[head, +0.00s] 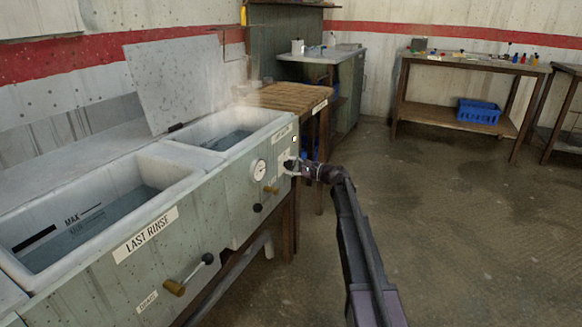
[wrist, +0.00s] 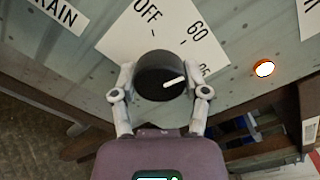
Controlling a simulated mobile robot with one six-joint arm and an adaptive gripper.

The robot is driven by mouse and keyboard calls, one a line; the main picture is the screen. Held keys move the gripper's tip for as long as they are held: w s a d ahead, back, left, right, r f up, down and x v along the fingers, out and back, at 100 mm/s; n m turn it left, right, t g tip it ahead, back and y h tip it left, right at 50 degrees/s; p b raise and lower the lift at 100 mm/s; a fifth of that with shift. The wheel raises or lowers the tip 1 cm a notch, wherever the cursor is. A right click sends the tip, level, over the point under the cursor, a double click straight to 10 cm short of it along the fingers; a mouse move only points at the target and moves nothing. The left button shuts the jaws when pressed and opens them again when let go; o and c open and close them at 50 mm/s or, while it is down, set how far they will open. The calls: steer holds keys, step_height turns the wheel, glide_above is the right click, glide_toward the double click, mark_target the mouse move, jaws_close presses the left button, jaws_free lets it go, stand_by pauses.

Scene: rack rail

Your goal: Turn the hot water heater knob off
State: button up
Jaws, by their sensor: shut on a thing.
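The heater knob (wrist: 160,78) is round and black with a white pointer line, in the middle of the wrist view. Its pointer aims to the right and slightly up, toward the numbered side of the white dial plate (wrist: 125,38) and away from the printed word OFF. My gripper (wrist: 163,84) has one finger on each side of the knob and is shut on it. In the head view my gripper (head: 293,166) is at the right end of the sink unit's front panel, and the knob cannot be made out there.
A small lit lamp (wrist: 264,68) is right of the dial. In the head view a round gauge (head: 258,169) and a lever (head: 188,277) stick out from the panel beside the sink basins (head: 170,195). Open floor (head: 450,230) lies to the right, before a table (head: 470,68).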

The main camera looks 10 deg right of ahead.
steer(key=n, duration=0.7)
steer(key=shift+w, duration=0.1)
steer(key=n, duration=0.6)
steer(key=shift+r+n, duration=0.1)
steer(key=shift+n, duration=0.3)
steer(key=o, duration=1.1)
steer(key=shift+o, duration=0.2)
steer(key=shift+d, duration=0.1)
steer(key=v, duration=1.2)
